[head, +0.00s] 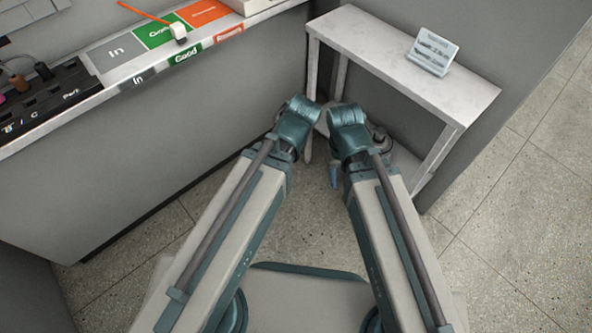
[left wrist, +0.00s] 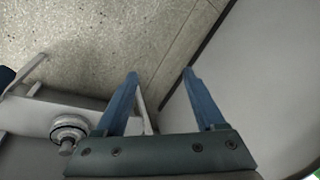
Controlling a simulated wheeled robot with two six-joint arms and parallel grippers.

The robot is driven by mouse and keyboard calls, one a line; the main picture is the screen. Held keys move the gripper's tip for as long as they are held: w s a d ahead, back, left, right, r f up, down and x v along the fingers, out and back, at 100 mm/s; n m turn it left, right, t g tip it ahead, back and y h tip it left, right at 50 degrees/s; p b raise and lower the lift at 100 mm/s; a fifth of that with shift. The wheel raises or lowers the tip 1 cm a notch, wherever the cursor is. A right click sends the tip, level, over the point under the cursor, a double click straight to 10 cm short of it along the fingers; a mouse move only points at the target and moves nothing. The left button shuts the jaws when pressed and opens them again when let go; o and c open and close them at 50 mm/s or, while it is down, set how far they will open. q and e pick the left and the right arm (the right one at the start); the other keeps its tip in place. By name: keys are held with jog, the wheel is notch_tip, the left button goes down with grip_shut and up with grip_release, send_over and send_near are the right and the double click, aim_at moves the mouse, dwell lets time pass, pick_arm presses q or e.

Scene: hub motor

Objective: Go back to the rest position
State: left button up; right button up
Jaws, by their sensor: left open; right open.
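My two arms reach forward side by side in the head view, with their wrists bent down between the workbench and a white side table. My right gripper (head: 333,176) shows only as a bit of blue finger below its wrist; the rest is hidden. My left gripper is hidden behind its wrist in the head view. In the left wrist view, my left gripper (left wrist: 160,73) has its two blue fingers apart, with only floor seen between the tips. A round grey part, seemingly a hub motor (left wrist: 68,130), sits on the side table's low shelf; it also shows in the head view (head: 380,138).
The workbench (head: 130,150) at left bears "In", green "Good" and orange zones. A small white piece (head: 179,32) with an orange cord lies on green. A black parts rack (head: 50,100) is nearer. The side table (head: 360,45) carries a small sign (head: 433,52). Floor at right is clear.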

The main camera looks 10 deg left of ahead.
pick_arm(q)
jog(key=s+d+m+g+h, duration=0.1)
jog(key=s+d+m, duration=0.1)
jog(key=s+d, duration=0.2)
jog(key=shift+d+f+m+g+h, duration=0.4)
jog(key=shift+d+f, duration=0.05)
jog(key=shift+d, duration=0.05)
jog(key=shift+r, duration=0.1)
notch_tip(320, 180, up, 31)
jog(key=p, duration=3.1)
